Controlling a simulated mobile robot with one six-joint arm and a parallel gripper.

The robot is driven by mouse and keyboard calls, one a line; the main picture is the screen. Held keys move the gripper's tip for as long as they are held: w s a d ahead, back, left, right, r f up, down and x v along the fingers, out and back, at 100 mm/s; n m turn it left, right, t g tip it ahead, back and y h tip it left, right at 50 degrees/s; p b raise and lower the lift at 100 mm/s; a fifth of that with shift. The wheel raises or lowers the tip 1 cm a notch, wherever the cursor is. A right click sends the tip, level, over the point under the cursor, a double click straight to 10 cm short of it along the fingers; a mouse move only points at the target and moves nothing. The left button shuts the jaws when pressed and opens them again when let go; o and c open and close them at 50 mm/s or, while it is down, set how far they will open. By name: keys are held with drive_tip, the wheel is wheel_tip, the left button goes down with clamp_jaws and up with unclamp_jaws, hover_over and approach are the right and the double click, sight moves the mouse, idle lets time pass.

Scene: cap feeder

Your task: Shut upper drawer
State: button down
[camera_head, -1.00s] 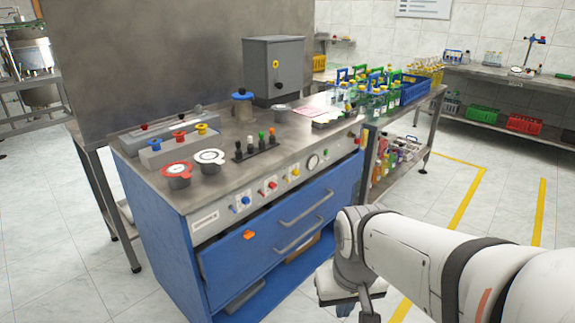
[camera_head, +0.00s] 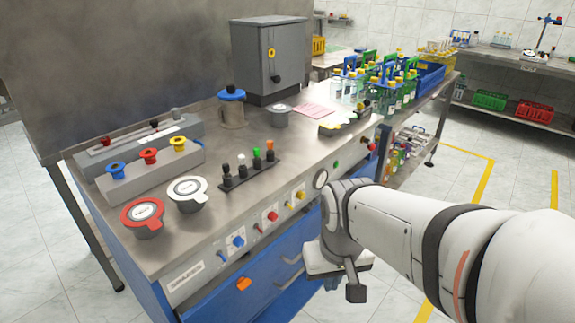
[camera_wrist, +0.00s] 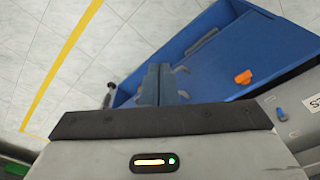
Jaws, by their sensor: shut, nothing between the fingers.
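The blue cabinet (camera_head: 160,298) stands under the steel worktop. Contact cannot be told. In the head view my wrist covers the front's right part, and the lower front is cut off.
The control panel (camera_head: 225,255) with knobs runs along the worktop's front edge. Red (camera_head: 143,216) and white (camera_head: 187,194) lidded pots and a rack of small vials (camera_head: 250,172) stand near that edge. Open floor (camera_head: 465,205) lies to the right.

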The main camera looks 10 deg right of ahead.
drive_tip(key=m+t+y+b, duration=0.6)
drive_tip(key=m+t+y, duration=0.6)
drive_tip(key=m, duration=1.6)
approach(316, 215)
drive_tip(key=shift+t+h, duration=0.3)
drive_tip(key=b+x, duration=0.1)
drive_tip(key=x, duration=0.2)
drive_tip(key=b+x, duration=0.2)
drive_tip(key=x, duration=0.2)
drive_tip(key=shift+s+a+f, duration=0.1)
drive_tip(key=shift+s+a, duration=0.15)
drive_tip(key=shift+w, duration=0.1)
